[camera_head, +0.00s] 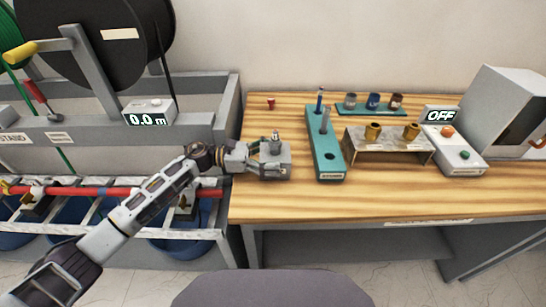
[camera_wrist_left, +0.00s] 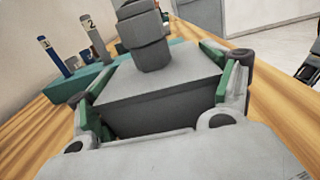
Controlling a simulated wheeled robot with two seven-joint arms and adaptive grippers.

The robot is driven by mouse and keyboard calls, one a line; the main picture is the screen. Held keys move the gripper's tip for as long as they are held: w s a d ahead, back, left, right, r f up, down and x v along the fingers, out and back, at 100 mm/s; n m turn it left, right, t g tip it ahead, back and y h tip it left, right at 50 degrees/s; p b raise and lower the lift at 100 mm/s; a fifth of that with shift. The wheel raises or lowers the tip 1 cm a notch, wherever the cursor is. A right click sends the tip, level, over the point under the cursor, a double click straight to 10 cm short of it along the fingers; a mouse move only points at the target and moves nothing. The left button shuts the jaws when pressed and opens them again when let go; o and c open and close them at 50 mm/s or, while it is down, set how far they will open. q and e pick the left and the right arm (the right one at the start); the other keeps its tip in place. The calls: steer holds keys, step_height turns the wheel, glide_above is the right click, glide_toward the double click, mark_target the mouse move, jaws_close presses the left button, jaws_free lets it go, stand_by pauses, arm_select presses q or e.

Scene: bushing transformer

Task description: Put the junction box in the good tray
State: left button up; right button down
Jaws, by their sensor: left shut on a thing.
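The junction box is a grey box with a round grey fitting on top. It sits at the left end of the wooden table in the head view (camera_head: 275,150) and fills the middle of the left wrist view (camera_wrist_left: 150,88). My left gripper (camera_head: 270,162) is shut on it, with green-padded fingers against two opposite sides in the wrist view (camera_wrist_left: 163,98). The box looks upright; I cannot tell whether it touches the table. No tray that I can read as the good tray shows. My right gripper is not in view.
A teal holder (camera_head: 325,160) with upright tools stands just right of the box. Beyond are a teal strip with jars (camera_head: 370,111), a stand with brass cups (camera_head: 390,143) and an OFF device (camera_head: 455,150). The table front (camera_head: 350,205) is clear. A reel rack (camera_head: 190,130) stands left.

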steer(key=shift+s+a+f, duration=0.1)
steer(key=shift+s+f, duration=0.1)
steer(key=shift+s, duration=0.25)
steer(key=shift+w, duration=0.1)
arm_select(q)
steer(key=shift+f, duration=0.1)
steer(key=o, duration=1.1)
steer(key=shift+o, duration=0.2)
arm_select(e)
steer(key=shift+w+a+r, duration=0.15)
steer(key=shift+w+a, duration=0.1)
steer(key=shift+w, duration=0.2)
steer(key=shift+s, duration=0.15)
